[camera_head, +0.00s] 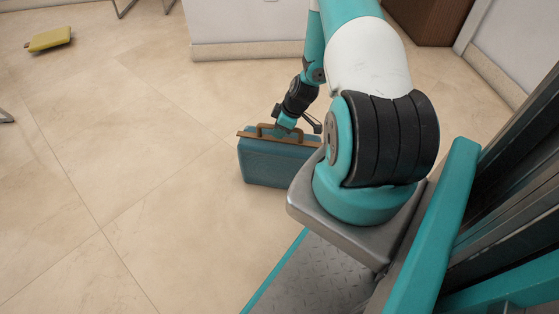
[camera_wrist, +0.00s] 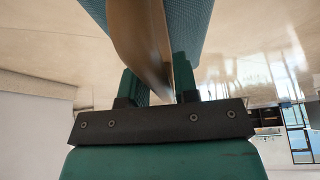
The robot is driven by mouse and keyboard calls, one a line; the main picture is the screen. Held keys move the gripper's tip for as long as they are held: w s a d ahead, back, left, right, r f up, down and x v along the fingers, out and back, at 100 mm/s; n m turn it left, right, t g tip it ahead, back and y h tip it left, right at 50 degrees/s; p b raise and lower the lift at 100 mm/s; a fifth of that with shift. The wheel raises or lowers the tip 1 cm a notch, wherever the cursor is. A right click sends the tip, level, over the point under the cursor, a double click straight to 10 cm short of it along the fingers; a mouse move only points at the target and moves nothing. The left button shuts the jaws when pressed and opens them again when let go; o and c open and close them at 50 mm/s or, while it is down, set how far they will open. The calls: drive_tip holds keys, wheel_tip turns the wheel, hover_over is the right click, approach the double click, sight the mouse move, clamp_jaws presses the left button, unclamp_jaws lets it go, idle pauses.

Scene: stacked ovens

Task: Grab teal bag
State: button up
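The teal bag (camera_head: 272,164) stands upright on the floor in the head view, with a brown top edge and a brown handle (camera_head: 262,130). My gripper (camera_head: 284,130) is at the handle, above the bag's top. In the wrist view, the bag (camera_wrist: 194,22) is at the top and its brown handle (camera_wrist: 140,38) runs down between the two fingers of my gripper (camera_wrist: 160,86). The fingers stand apart with the handle between them. Whether both press on it cannot be made out. My arm hides part of the bag's right side in the head view.
A yellow bag (camera_head: 49,39) lies on the floor at the far left. A white wall (camera_head: 240,20) with a low baseboard stands behind the teal bag. A brown cabinet (camera_head: 432,18) is at the back right.

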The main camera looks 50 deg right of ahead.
clamp_jaws()
idle(1.1)
